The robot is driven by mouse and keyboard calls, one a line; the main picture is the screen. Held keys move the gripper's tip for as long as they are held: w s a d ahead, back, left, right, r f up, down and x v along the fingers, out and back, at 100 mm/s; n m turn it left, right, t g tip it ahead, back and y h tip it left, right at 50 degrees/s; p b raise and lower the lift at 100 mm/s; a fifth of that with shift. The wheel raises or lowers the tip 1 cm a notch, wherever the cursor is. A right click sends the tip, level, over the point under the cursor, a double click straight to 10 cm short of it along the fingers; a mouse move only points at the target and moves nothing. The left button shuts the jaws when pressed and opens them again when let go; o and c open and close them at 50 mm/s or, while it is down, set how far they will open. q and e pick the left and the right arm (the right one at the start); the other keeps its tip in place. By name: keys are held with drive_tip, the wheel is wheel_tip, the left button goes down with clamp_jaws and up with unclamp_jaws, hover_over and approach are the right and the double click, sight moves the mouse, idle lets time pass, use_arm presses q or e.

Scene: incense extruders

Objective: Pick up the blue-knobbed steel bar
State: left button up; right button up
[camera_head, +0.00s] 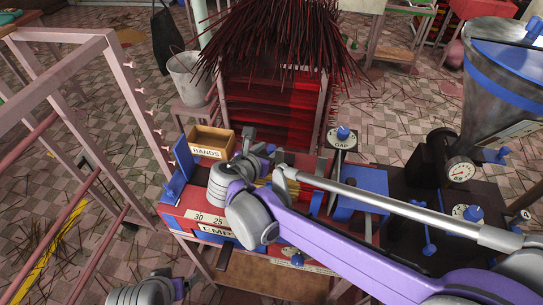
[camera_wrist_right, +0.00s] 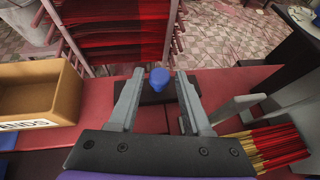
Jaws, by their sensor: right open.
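In the right wrist view a blue knob (camera_wrist_right: 158,78) stands on a dark bar-like piece (camera_wrist_right: 156,93) on the red bench top. I take this for the blue-knobbed bar, though little of its body shows. My right gripper (camera_head: 268,153) is open, its fingers pointing at the knob, one on each side of it in the picture. I cannot tell whether they touch it. In the head view the wrist and purple arm cover this spot, and I cannot make out the knob.
A tan BANDS box (camera_head: 211,140) stands left of my right gripper. Red and yellow sticks (camera_wrist_right: 275,147) lie to its right in the wrist view. A red stick rack (camera_head: 272,108) stands behind. A GAP plate with a blue knob (camera_head: 343,132) and a hopper (camera_head: 495,75) are at right.

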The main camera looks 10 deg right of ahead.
clamp_jaws()
idle(1.4)
